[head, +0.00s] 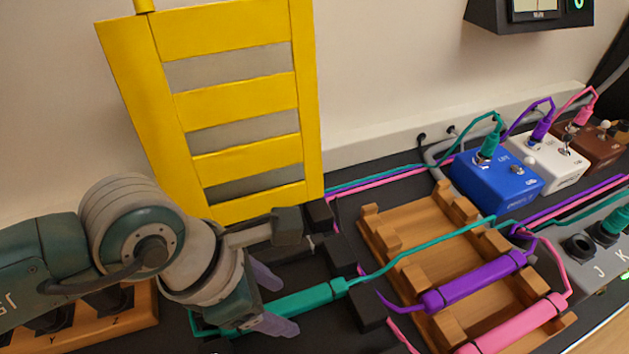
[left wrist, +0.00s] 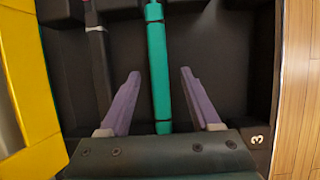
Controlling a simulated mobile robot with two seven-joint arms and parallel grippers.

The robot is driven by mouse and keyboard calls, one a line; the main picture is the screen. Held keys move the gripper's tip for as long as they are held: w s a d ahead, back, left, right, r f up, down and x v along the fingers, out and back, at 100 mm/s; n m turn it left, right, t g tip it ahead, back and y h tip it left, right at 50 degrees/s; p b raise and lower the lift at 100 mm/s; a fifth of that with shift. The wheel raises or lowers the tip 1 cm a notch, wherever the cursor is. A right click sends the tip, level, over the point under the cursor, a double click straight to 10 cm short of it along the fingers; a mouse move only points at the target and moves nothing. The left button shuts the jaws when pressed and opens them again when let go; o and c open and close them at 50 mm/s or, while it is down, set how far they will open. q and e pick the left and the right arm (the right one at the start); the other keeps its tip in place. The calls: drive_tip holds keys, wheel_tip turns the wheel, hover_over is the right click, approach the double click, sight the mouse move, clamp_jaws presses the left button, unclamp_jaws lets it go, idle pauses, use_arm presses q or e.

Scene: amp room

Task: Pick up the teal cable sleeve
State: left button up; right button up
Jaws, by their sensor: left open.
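The teal cable sleeve (head: 300,300) lies in a black tray near the bottom middle of the head view, with a thin teal cable running from its right end to the wooden rack. My left gripper (head: 272,300) is over it with the two purple fingers apart. In the left wrist view the teal sleeve (left wrist: 158,70) runs lengthwise between the open fingertips of my left gripper (left wrist: 160,75), with a gap on each side. Whether the fingers are down at the sleeve's height is hard to tell. My right gripper is not in view.
A wooden rack (head: 385,235) on the right holds a purple sleeve (head: 475,283) and a pink sleeve (head: 520,325). Blue (head: 497,183), white and brown pedals stand behind it. A yellow slatted frame (head: 240,100) stands at the wall behind my left arm. Black tray dividers flank the sleeve.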

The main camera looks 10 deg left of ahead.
use_arm(q)
drive_tip(key=shift+w+d+f, duration=0.2)
drive_tip(key=shift+d+f, duration=0.05)
drive_tip(key=shift+f, duration=0.05)
clamp_jaws()
idle(0.3)
